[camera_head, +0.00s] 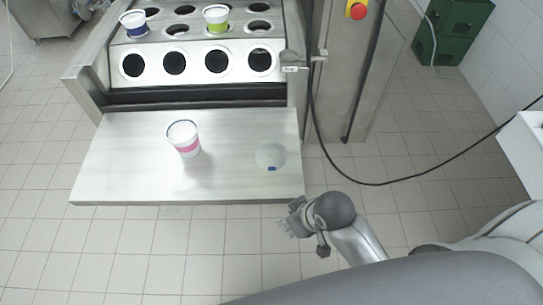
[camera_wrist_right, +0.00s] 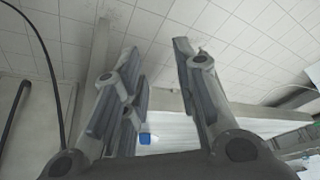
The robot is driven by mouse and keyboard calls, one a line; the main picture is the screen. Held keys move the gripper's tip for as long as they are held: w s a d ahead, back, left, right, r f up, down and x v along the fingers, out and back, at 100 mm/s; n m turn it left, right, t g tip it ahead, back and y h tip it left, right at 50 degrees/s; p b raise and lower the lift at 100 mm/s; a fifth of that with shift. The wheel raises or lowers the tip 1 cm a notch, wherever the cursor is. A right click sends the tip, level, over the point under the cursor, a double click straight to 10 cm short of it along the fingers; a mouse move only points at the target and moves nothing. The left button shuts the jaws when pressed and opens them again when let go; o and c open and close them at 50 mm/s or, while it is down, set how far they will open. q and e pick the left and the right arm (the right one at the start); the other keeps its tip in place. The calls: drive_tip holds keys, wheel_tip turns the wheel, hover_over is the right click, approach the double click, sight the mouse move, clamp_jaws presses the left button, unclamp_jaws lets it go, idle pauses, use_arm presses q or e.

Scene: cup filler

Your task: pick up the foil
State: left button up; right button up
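The foil (camera_head: 270,155) is a round, pale, translucent disc with a small blue tab. It lies on the right part of the metal shelf, near its front edge. My right gripper (camera_head: 287,222) is just in front of the shelf edge, apart from the foil. In the right wrist view my right gripper (camera_wrist_right: 158,52) has its fingers spread with nothing between the tips. The blue tab of the foil (camera_wrist_right: 145,138) shows low between the fingers; the rest of it is hard to make out there. My left gripper is not in view.
A white cup with a pink band (camera_head: 184,138) stands on the metal shelf (camera_head: 110,160), left of the foil. Behind is the filler plate (camera_head: 195,45) with several holes and two cups. A black cable (camera_head: 375,183) hangs at the right. Green crates (camera_head: 450,30) stand far right.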

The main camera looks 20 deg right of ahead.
drive_tip(key=w+a+r+n+g+y, duration=0.2)
drive_tip(key=w+a+r+n, duration=0.3)
drive_tip(key=w+a+n, duration=0.4)
drive_tip(key=shift+n+g+h, duration=0.4)
drive_tip(key=shift+n+h, duration=0.1)
drive_tip(key=shift+h, duration=0.2)
drive_tip(key=w+r, duration=0.1)
drive_tip(key=w+d+r, duration=0.1)
drive_tip(key=w, duration=0.1)
drive_tip(key=shift+w+r, duration=0.15)
drive_tip(key=shift+r, duration=0.1)
drive_tip(key=w+d+r+g+h, duration=0.1)
drive_tip(key=w+d+r+h, duration=0.2)
drive_tip(key=w+d+r, duration=0.35)
drive_tip(key=p, duration=0.1)
hover_over(272, 167)
drive_tip(key=shift+n, duration=0.4)
drive_tip(key=f, duration=0.6)
drive_tip(key=shift+w+d+f, duration=0.25)
drive_tip(key=shift+f, duration=0.05)
drive_tip(key=shift+s+a+f+p, duration=0.15)
drive_tip(key=shift+f+p, duration=0.1)
drive_tip(key=shift+f, duration=1.15)
drive_tip(key=shift+s+a+f+p, duration=0.1)
drive_tip(key=shift+f+p, duration=0.15)
drive_tip(key=shift+f, duration=1.1)
drive_tip(key=shift+c, duration=0.4)
